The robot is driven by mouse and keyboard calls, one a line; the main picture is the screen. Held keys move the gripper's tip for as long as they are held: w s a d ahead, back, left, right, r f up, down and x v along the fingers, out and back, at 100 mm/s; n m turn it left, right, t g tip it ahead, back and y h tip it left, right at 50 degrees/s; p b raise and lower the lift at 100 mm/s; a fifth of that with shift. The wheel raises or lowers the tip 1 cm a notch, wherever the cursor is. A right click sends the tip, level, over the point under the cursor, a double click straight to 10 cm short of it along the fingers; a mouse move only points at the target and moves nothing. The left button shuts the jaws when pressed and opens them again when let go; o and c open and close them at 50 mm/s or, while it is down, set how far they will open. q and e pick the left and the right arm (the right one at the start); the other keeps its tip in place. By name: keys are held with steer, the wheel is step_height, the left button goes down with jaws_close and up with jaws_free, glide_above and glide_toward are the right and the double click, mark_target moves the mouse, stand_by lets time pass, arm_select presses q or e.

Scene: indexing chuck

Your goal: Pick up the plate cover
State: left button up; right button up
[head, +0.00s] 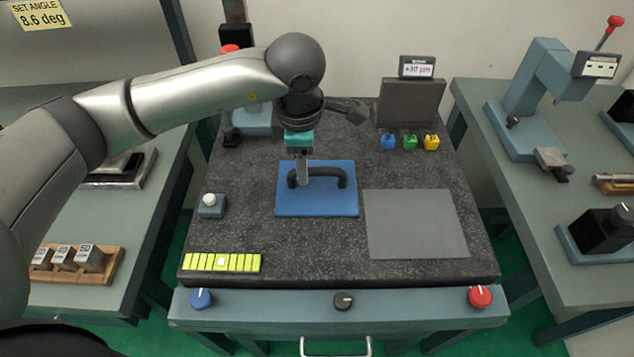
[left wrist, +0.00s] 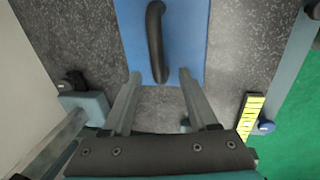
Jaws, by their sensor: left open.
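The plate cover (head: 335,205) is a flat blue rectangle with a black bar handle (head: 328,172) on top. It lies flat on the dark speckled stone surface. My left gripper (head: 303,183) points down over the left part of the handle, which it partly hides. In the left wrist view, the blue cover (left wrist: 190,45) and its handle (left wrist: 155,40) are ahead of the open fingers (left wrist: 158,78). The handle's near end appears between the fingertips in the picture. I cannot tell whether the fingers are lowered around it. My right gripper is not in view.
A grey mat (head: 415,225) lies right of the cover. A white-topped button box (head: 211,205) and a yellow-green strip (head: 221,262) are at left. A dark upright block (head: 410,103) and small coloured blocks (head: 410,141) stand at the back right. Knobs line the front edge.

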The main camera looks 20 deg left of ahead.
mark_target(317, 178)
arm_select(q)
steer(key=f, duration=0.2)
steer(key=w+f, duration=0.1)
steer(key=f, duration=0.1)
steer(key=shift+w+d+f, duration=0.15)
steer(key=shift+f, duration=0.15)
jaws_close()
stand_by(0.5)
